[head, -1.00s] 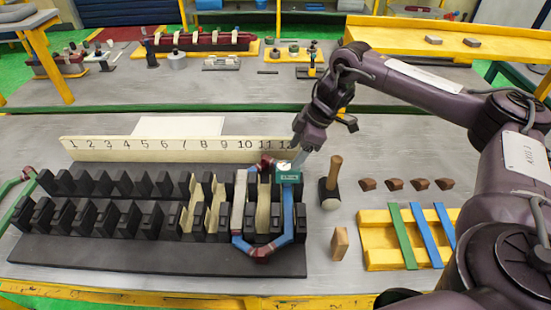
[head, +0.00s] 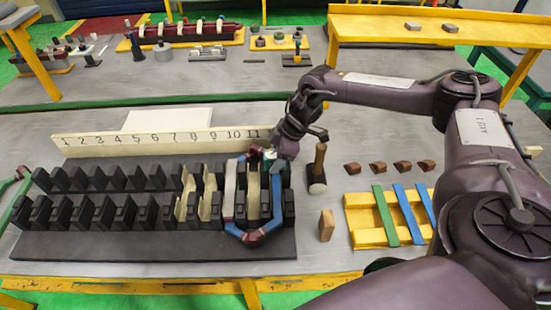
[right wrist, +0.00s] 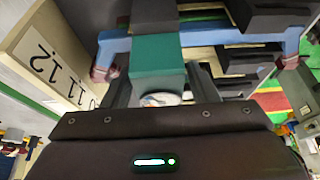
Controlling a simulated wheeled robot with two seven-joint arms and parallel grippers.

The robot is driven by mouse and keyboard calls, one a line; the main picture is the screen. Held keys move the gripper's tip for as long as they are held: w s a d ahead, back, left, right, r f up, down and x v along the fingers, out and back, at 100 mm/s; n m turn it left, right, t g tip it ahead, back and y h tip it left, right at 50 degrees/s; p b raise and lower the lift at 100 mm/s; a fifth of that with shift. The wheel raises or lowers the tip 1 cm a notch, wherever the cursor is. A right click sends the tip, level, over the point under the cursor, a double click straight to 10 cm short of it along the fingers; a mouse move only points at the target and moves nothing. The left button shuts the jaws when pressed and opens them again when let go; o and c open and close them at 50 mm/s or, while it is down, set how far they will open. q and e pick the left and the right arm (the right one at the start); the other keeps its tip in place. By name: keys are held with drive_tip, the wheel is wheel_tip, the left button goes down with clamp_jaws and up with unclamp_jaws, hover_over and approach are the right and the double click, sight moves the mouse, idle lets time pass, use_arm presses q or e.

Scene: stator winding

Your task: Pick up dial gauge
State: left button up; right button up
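The dial gauge is a teal block with a grey upper body and a small white dial. In the head view it (head: 269,155) is at the upper right part of the blue and maroon coil (head: 276,205), largely hidden by my right gripper (head: 279,153). In the right wrist view the teal block (right wrist: 158,60) lies just beyond my right gripper (right wrist: 160,90). The two dark fingers flank the gauge's grey body closely, with the white dial between them. I cannot tell whether they grip it. My left gripper is not in view.
The black slotted stator (head: 150,243) stands under the coil, with a numbered strip (head: 160,143) behind. To the right are a mallet (head: 318,170), a wooden block (head: 326,226), several brown wedges (head: 377,168) and a yellow rack (head: 363,220).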

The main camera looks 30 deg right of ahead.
drive_tip(key=c, duration=0.8)
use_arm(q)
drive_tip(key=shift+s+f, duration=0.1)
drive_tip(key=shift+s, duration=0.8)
use_arm(e)
drive_tip(key=shift+r, duration=0.15)
drive_tip(key=shift+w+r, duration=0.1)
drive_tip(key=shift+r, duration=0.1)
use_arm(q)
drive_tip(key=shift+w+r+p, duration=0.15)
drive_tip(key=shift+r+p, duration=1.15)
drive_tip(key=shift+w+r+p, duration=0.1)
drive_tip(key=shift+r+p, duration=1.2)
use_arm(e)
wheel_tip(320, 180, up, 24)
drive_tip(key=shift+r, duration=0.2)
